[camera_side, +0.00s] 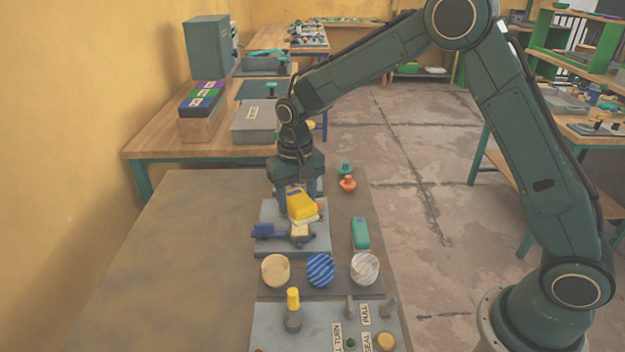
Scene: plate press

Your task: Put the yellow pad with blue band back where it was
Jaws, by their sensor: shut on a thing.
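A yellow pad (302,208) hangs below my gripper (297,192). A bit of blue shows near its top, by the fingers. My gripper points down over a grey plate (318,243) and is shut on the yellow pad. The fingers are partly hidden by the wrist and the pad. A dark blue piece (266,231) with a small cream block (300,231) lies on the plate, just below and in front of the pad. I cannot tell whether the pad touches them.
Cream (275,271), blue-striped (320,270) and white-striped (364,269) round pieces stand in a row in front. A teal block (361,232) and an orange knob (347,184) are to the right. A panel (270,325) with knobs is nearest. The table's left side is clear.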

